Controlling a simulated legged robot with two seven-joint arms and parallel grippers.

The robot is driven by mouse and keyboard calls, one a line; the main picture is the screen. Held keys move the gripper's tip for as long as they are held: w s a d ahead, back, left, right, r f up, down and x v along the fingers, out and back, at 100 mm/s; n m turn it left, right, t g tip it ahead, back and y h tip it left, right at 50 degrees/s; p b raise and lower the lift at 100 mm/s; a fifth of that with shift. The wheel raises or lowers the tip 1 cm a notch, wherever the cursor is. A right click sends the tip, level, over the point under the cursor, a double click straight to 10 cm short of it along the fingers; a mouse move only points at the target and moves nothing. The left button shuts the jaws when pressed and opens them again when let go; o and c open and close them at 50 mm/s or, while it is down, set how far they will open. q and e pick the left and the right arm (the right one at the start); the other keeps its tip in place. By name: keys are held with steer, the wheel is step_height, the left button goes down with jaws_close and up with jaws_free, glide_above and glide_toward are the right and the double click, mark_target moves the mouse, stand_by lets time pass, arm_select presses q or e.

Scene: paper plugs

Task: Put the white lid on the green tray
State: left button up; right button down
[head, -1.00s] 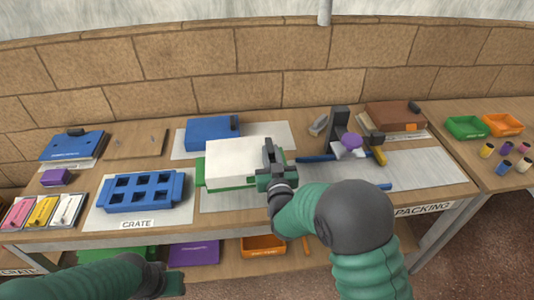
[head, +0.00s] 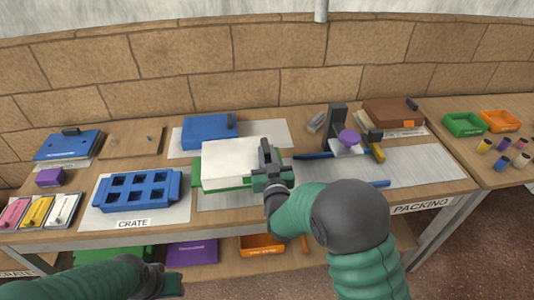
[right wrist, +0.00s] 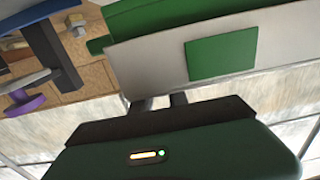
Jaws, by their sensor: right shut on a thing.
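The white lid (head: 228,161) lies over the green tray (head: 197,172) in the middle of the bench in the head view. Green shows at the tray's left end, along its front and at its right. My right gripper (head: 268,168) is shut on the lid at its right end. In the right wrist view the fingers meet the edge of the pale lid (right wrist: 150,60), which has a green patch, with the green tray (right wrist: 170,15) beyond. I cannot tell whether the lid is fully seated. My left gripper (head: 168,283) is low in front of the bench; its jaws are unclear.
A blue crate (head: 138,190) stands left of the tray and a blue box (head: 209,131) stands behind it. A dark stand with a purple knob (head: 349,137) and blue bars are to the right. The grey mat (head: 420,165) at far right has free room.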

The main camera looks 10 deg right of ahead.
arm_select(q)
steer(key=shift+a+f, duration=0.15)
steer(key=shift+a, duration=0.15)
arm_select(e)
steer(key=shift+a, duration=0.3)
steer(key=c, duration=1.2)
jaws_free()
steer(key=shift+d, duration=0.2)
steer(key=shift+c, duration=0.2)
arm_select(q)
steer(key=shift+d, duration=0.2)
arm_select(e)
steer(key=shift+o, duration=0.2)
steer(key=shift+s+a, duration=0.1)
